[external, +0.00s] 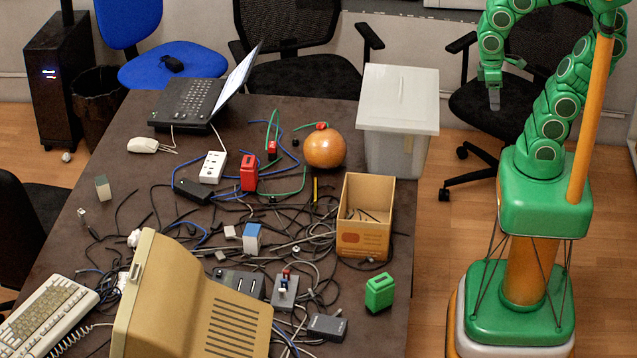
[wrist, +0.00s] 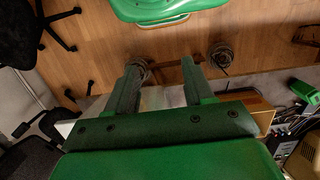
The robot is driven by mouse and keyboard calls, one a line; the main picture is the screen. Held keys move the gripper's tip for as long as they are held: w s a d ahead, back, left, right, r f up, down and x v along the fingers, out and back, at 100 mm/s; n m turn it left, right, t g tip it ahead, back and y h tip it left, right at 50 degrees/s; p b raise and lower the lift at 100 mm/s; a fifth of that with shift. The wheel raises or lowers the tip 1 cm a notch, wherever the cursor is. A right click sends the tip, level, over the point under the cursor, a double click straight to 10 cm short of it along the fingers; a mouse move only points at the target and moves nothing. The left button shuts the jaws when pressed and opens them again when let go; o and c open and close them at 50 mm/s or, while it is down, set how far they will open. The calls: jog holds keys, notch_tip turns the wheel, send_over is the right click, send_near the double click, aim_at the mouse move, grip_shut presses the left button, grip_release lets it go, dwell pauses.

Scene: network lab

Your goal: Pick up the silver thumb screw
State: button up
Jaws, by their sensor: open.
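I cannot pick out the silver thumb screw with certainty in either view; the small parts among the cables on the table (external: 330,105) are too small to tell apart. My gripper (external: 494,98) hangs pointing down to the right of the table, above the floor and away from the tabletop. In the wrist view my gripper (wrist: 162,82) shows two separated green fingers with nothing held between them. Two round ribbed brownish shapes show beyond the fingertips, and I cannot tell what they are.
A white lidded bin (external: 398,140) stands at the table's right edge, nearest my arm. An office chair (external: 515,125) stands behind my gripper.

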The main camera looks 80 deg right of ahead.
jog(key=w+a+n, duration=0.2)
jog(key=w+a, duration=0.2)
jog(key=w, duration=1.2)
jog(key=n+t+y, duration=0.1)
jog(key=n+t, duration=0.2)
jog(key=n, duration=0.4)
send_over(296, 247)
jog(key=s+d, duration=0.1)
notch_tip(296, 247, down, 23)
jog(key=shift+w+a+f, duration=0.1)
jog(key=shift+w+f, duration=0.05)
jog(key=shift+f, duration=1.15)
jog(key=shift+w+a+f, duration=0.1)
jog(key=shift+a+f, duration=0.05)
jog(key=shift+f, duration=1.1)
jog(key=shift+w+a+f, duration=0.1)
jog(key=shift+w+f, duration=0.05)
jog(key=shift+f, duration=1.15)
grip_shut()
